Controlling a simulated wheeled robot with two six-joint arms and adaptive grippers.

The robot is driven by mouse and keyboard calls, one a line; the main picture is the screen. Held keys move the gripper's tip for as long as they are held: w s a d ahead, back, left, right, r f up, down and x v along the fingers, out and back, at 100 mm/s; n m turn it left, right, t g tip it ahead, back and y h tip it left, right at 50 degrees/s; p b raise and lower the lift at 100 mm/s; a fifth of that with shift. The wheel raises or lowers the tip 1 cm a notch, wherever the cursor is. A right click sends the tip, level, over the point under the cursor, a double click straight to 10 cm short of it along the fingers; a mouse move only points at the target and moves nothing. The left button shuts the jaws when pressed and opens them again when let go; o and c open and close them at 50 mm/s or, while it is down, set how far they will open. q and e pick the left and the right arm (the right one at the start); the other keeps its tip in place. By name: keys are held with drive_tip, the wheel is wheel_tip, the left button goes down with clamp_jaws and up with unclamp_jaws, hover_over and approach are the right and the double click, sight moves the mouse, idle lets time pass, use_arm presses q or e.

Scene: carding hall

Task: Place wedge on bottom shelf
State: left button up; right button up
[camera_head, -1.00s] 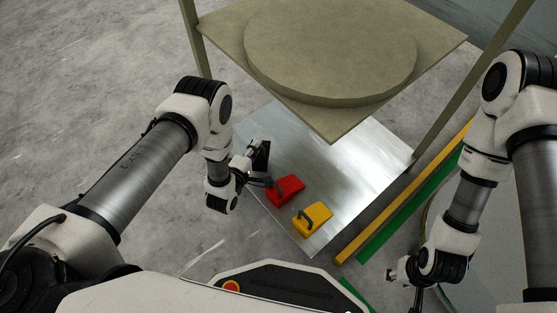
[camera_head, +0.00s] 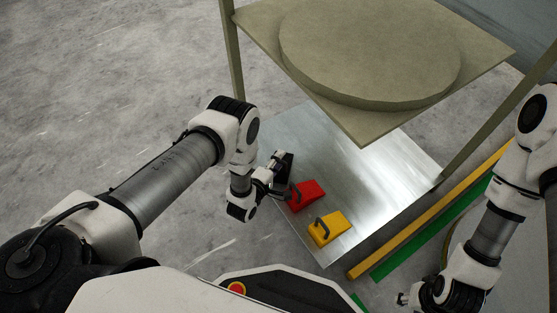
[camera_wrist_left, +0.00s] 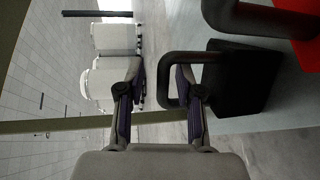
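A black wedge (camera_head: 286,164) with a loop handle is at the left edge of the shiny metal bottom shelf (camera_head: 385,185). Whether it rests flat is unclear. A red wedge (camera_head: 306,196) and a yellow wedge (camera_head: 327,229) lie on the shelf in front of it. My left gripper (camera_head: 279,186) is at the black wedge. In the left wrist view its fingers (camera_wrist_left: 158,85) are apart, either side of the black wedge's (camera_wrist_left: 235,85) handle bar, with no visible grip. The red wedge (camera_wrist_left: 305,45) is beside it. My right gripper (camera_head: 403,298) is low at the right, its fingers too small to judge.
A beige upper shelf (camera_head: 480,50) carrying a thick round disc (camera_head: 370,50) overhangs the bottom shelf. Posts (camera_head: 232,55) stand at its corners. Yellow (camera_head: 425,215) and green (camera_head: 430,230) strips run along the floor at right. The floor at left is clear.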

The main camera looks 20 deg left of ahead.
use_arm(q)
drive_tip(key=s+a+r+m+g+y+p, duration=0.1)
drive_tip(key=s+m+g, duration=0.4)
drive_tip(key=s, duration=0.5)
drive_tip(key=s+a+r+m+g+y+p, duration=0.1)
drive_tip(key=s+a+r+m+g, duration=0.2)
drive_tip(key=s, duration=0.7)
drive_tip(key=s+a+r+m+g+y+p, duration=0.1)
drive_tip(key=s+a+r+m+g+p, duration=0.1)
drive_tip(key=s+r+m+g, duration=0.4)
drive_tip(key=s+m+g, duration=0.1)
drive_tip(key=s+m, duration=0.1)
drive_tip(key=s, duration=0.3)
drive_tip(key=shift+a+g, duration=0.4)
drive_tip(key=shift+f, duration=0.1)
